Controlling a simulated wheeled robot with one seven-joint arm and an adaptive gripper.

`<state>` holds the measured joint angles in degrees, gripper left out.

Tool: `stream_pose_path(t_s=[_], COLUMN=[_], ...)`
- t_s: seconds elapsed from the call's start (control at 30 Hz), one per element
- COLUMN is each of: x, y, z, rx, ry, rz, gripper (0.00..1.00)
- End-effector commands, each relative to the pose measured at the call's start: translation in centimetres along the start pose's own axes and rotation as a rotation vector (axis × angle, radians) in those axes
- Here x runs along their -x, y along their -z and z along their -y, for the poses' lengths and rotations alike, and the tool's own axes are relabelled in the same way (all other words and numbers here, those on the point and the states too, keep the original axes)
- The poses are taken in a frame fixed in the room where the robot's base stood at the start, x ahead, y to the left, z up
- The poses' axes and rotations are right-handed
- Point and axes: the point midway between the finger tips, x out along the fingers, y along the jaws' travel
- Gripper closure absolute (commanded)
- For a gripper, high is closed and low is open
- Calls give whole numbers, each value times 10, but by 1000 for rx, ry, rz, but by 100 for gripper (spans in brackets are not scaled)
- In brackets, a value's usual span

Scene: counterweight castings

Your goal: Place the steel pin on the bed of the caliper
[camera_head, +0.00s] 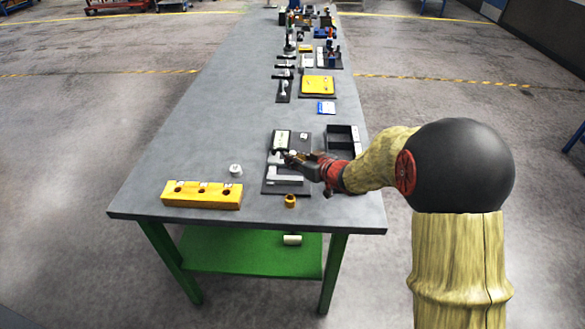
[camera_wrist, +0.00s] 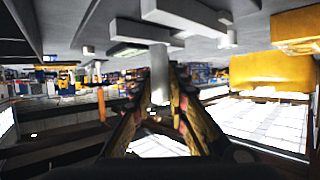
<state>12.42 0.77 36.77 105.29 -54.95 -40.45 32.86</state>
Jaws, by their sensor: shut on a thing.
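The caliper (camera_head: 287,180) is a light grey, L-shaped piece lying on a dark mat (camera_head: 300,188) near the front of the table. My gripper (camera_head: 284,154) reaches in from the right, above the caliper's mat. In the wrist view, my gripper (camera_wrist: 162,98) is shut on the steel pin (camera_wrist: 159,75), a grey cylinder between the fingertips. The wrist picture looks inverted, with the grey caliper (camera_wrist: 185,14) along its top. The pin is too small to make out in the head view. Whether it touches the caliper I cannot tell.
A yellow block with holes (camera_head: 202,203) lies at the front left, with a white knob-like part (camera_head: 235,170) behind it. A yellow ring (camera_head: 290,201) stands in front of the mat. A black tray (camera_head: 356,137) is behind my gripper.

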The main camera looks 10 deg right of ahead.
Motion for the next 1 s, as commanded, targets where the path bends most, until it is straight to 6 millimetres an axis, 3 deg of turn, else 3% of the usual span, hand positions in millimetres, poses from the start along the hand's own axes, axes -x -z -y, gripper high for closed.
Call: stream_pose_path(t_s=[0.2,0.63,0.67,1.0], x=[-15,-17,-16,-16], y=[-30,-34,-34,-34], z=[2,2,2,2], rx=[-1,1,0,0], ry=[1,1,1,1], rz=[1,0,1,1], gripper=[100,100,83,66])
